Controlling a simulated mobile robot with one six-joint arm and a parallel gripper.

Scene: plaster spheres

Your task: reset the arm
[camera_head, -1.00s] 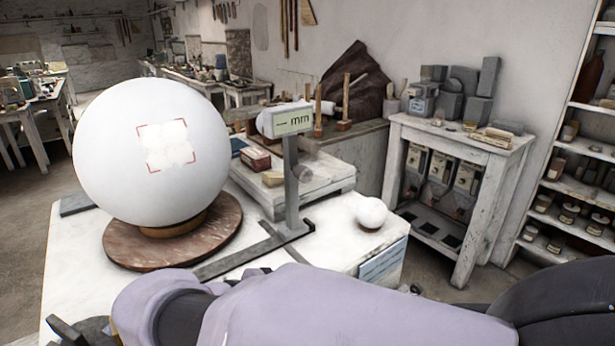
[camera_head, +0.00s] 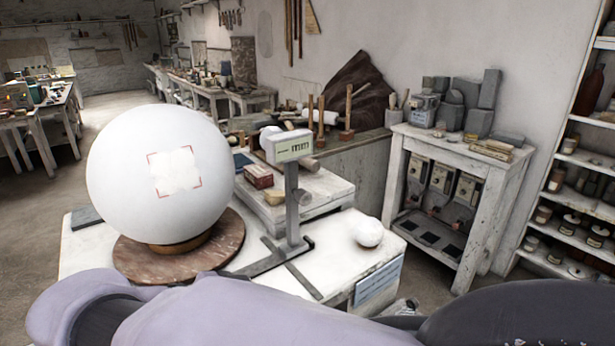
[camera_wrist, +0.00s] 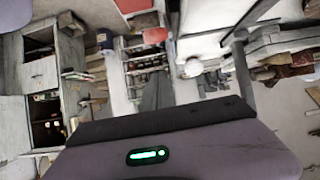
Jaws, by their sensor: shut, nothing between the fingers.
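My arm (camera_head: 230,312) lies across the bottom of the head view, with a pale purple cover and dark joints. My gripper's fingers do not show in the head view or clearly in the wrist view. The wrist view is filled at the bottom by a purple and black part of my own body with a green light. A large white sphere (camera_head: 160,178) rests on a round brown turntable (camera_head: 130,259) on the white table (camera_head: 85,255). A small white ball (camera_head: 369,232) sits near the table's right corner. My arm is in front of the table's near edge.
A grey stand with a "mm" display (camera_head: 291,147) rises between the sphere and the ball. A grey cabinet (camera_head: 455,150) with grey blocks on top stands at the right, beside shelves (camera_head: 585,160) of jars. Open floor (camera_head: 60,215) lies at the left.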

